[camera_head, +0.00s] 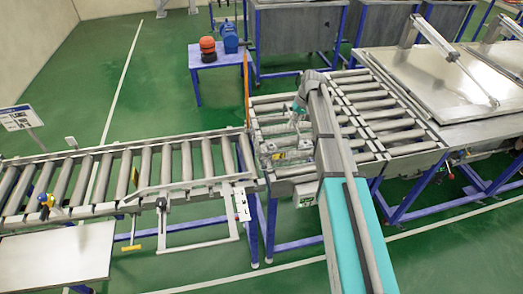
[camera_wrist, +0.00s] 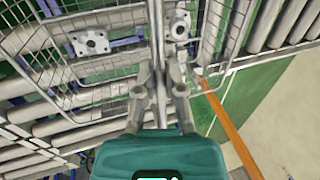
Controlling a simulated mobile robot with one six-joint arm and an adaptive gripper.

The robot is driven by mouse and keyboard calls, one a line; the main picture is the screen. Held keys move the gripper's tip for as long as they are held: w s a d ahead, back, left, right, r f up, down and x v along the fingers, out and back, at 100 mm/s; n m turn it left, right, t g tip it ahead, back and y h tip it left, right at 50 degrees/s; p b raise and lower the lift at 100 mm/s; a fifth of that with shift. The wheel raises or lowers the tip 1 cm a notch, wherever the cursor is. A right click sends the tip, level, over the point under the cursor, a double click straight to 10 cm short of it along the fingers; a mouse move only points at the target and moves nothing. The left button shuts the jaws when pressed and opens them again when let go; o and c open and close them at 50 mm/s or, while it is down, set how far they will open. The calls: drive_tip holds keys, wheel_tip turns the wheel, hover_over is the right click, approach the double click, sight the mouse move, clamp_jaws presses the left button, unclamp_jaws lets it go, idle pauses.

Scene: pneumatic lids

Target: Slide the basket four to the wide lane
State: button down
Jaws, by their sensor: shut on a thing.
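A wire basket (camera_head: 288,154) sits on the rollers at the near left part of the right-hand conveyor, partly hidden by my arm. In the wrist view its wire mesh (camera_wrist: 118,18) fills the top, with pale metal parts (camera_wrist: 90,43) inside. My gripper (camera_head: 298,112) is at the basket, and in the wrist view its fingers (camera_wrist: 160,88) are shut on the basket's near upper edge. No basket number can be read. The right-hand conveyor has a lane of rollers (camera_head: 362,96) and another roller strip (camera_head: 398,84) beside it; no label shows which is the wide lane.
A narrower roller conveyor (camera_head: 145,165) runs off to the left, with a metal rail and bracket in front. An upright orange bar (camera_head: 246,90) stands at the junction. A blue table (camera_head: 215,60) stands behind. A steel worktop (camera_head: 450,80) adjoins at right.

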drive_tip(key=shift+w+d, duration=0.2)
drive_tip(key=shift+d, duration=0.35)
drive_tip(key=shift+w+d, duration=0.15)
drive_tip(key=shift+d, duration=0.45)
drive_tip(key=w+d, duration=0.2)
drive_tip(key=d, duration=0.5)
drive_tip(key=shift+w+d, duration=0.15)
drive_tip(key=shift+w, duration=0.25)
idle(0.8)
idle(0.4)
drive_tip(key=shift+w+d, duration=0.25)
drive_tip(key=shift+d, duration=0.4)
drive_tip(key=shift+w+d, duration=0.2)
drive_tip(key=shift+d, duration=0.4)
drive_tip(key=shift+w+d, duration=0.25)
drive_tip(key=shift+d, duration=0.4)
drive_tip(key=c, duration=0.7)
unclamp_jaws()
drive_tip(key=shift+o, duration=0.2)
